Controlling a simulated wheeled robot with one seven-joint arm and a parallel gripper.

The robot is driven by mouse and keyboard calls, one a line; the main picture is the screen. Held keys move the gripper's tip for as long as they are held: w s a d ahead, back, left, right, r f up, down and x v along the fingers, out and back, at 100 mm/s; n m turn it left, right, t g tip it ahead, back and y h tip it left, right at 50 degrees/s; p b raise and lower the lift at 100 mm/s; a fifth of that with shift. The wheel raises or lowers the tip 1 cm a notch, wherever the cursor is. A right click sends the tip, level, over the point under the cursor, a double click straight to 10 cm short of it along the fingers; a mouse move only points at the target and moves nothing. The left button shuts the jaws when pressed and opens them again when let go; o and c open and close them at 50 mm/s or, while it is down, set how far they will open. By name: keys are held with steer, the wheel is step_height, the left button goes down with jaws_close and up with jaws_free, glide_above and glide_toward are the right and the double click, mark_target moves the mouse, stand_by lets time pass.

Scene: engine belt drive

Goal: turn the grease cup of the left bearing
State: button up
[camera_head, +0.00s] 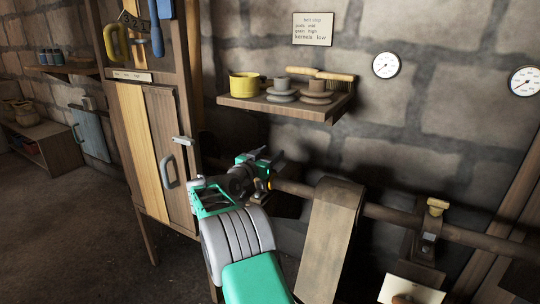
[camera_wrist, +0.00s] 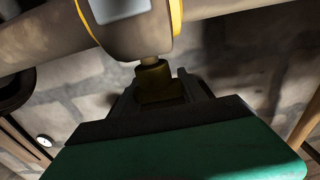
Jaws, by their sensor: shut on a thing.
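My gripper (camera_head: 263,168) reaches the left end of the horizontal shaft and is shut on the grease cup of the left bearing. In the wrist view the brass grease cup (camera_wrist: 153,78) sits between the two dark fingers of my gripper (camera_wrist: 158,92). The cup's short neck joins the left bearing (camera_wrist: 137,36), a rounded brown housing with yellow edges and a pale plate. In the head view my gripper and wrist hide the cup and most of this bearing.
The shaft (camera_head: 390,213) runs right along the wall, with a wide belt (camera_head: 332,240) hanging over it. A right bearing (camera_head: 426,246) carries its own brass cup (camera_head: 437,206). A shelf (camera_head: 280,106) with pots hangs above; a wooden cabinet (camera_head: 165,140) stands left.

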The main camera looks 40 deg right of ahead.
steer(key=o, duration=1.4)
steer(key=shift+c, duration=0.2)
steer(key=p+v, duration=0.2)
steer(key=v, duration=0.4)
steer(key=shift+a+r, duration=0.1)
steer(key=shift+a, duration=0.25)
steer(key=shift+s+a, duration=0.3)
steer(key=shift+a, duration=0.15)
